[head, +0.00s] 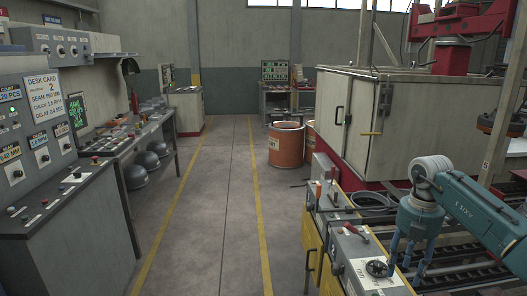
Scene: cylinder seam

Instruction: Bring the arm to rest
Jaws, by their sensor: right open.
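My right arm (478,208) is teal and comes in from the right edge. Its gripper (406,268) points down beside the grey control boxes, over the rails at the lower right. The gripper's blue fingers are spread apart, and I see nothing between them. I cannot tell whether the fingertips touch anything. My left gripper is not in view.
Grey boxes with red-handled levers and a black knob (377,268) stand on a yellow cabinet close to my right gripper. A large beige enclosure (362,120) is behind. An orange drum (286,146) stands mid-floor. A control desk (60,215) is left. The aisle between yellow lines is clear.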

